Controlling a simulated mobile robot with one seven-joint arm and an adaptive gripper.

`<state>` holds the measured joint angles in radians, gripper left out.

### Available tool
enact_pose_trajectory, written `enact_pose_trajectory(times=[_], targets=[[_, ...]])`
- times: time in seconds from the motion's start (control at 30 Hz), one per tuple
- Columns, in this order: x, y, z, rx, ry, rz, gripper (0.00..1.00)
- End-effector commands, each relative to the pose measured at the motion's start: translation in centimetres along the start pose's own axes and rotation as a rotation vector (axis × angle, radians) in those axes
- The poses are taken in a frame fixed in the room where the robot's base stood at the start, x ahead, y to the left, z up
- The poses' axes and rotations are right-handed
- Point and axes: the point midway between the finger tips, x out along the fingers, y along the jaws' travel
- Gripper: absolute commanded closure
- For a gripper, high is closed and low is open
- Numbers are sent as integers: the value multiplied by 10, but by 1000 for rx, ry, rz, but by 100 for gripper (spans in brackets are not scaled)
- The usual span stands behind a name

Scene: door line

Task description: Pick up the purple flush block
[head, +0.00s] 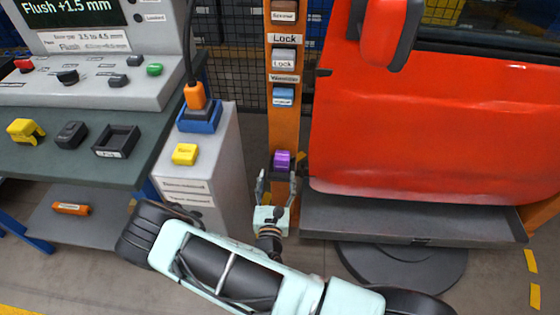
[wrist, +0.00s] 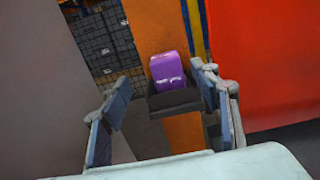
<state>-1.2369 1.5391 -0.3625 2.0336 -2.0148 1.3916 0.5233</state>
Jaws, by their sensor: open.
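The purple flush block (head: 282,160) sits low on the orange post, between the grey pedestal and the red door. In the wrist view the purple block (wrist: 168,70) stands in a dark holder (wrist: 174,102) fixed to the post. My gripper (head: 277,176) is open just below and in front of the block. In the wrist view my gripper (wrist: 161,100) has its fingers spread wide, one to the left and one to the right of the holder. Nothing is between the fingertips that they touch, as far as I can see.
The orange post (head: 283,120) carries several labelled blocks above. The red door (head: 420,120) hangs close on the right over a grey ledge (head: 400,220). A pedestal (head: 205,165) with a yellow block (head: 185,154) stands close on the left, beside a green-topped bench (head: 60,165).

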Motion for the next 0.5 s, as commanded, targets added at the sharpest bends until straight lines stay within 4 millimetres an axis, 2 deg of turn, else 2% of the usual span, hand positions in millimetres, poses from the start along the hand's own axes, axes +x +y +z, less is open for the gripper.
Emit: enact_pose_trajectory(times=[0.2,0.5], targets=[[36,-2,0,5,-2,-5,44],[63,-5,-2,3,-2,-5,44]])
